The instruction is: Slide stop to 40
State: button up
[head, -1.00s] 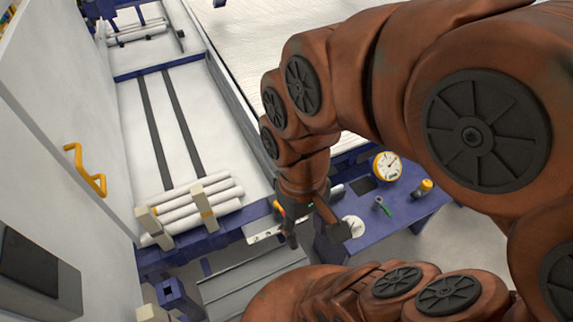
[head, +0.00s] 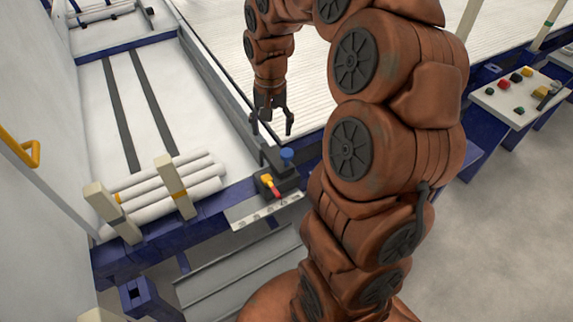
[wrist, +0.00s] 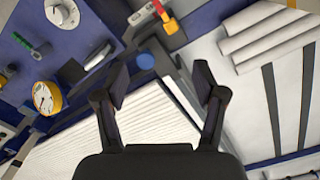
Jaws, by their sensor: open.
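The stop (head: 279,181) is a dark block with a blue knob (head: 287,153) on top and a yellow-and-red lever (head: 271,186) at its front. It sits at the inner end of a pale marked strip (head: 262,212); the numbers are too small to read. My gripper (head: 272,131) is open and empty, above and behind the stop, pointing down. In the wrist view the blue knob (wrist: 145,61) shows between and beyond the fingers, with the red-and-yellow lever (wrist: 168,22) farther off. The fingers appear apart from the stop.
White pipes (head: 160,185) lie stacked between cream posts (head: 173,187) at the left. A blue rail edge runs beside the stop. A button panel (head: 522,97) stands at the right.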

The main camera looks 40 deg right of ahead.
aim_at(287, 152)
jog(key=w+d+f+m+b, duration=0.1)
jog(key=d+f, duration=0.1)
jog(key=f, duration=0.1)
jog(key=w+d+f+m+b, duration=0.1)
jog(key=w+d+f, duration=0.1)
jog(key=d+f, duration=0.1)
jog(key=w+d+f+b, duration=0.1)
jog(key=d+f+b, duration=0.1)
jog(key=f, duration=0.1)
jog(key=shift+w+d+f+m, duration=0.2)
jog(key=shift+d+m, duration=0.1)
jog(key=shift+m, duration=0.1)
notch_tip(287, 152, down, 8)
jog(key=shift+s+r+b, duration=0.1)
jog(key=shift+r+b, duration=0.15)
jog(key=shift+b, duration=0.15)
grip_shut()
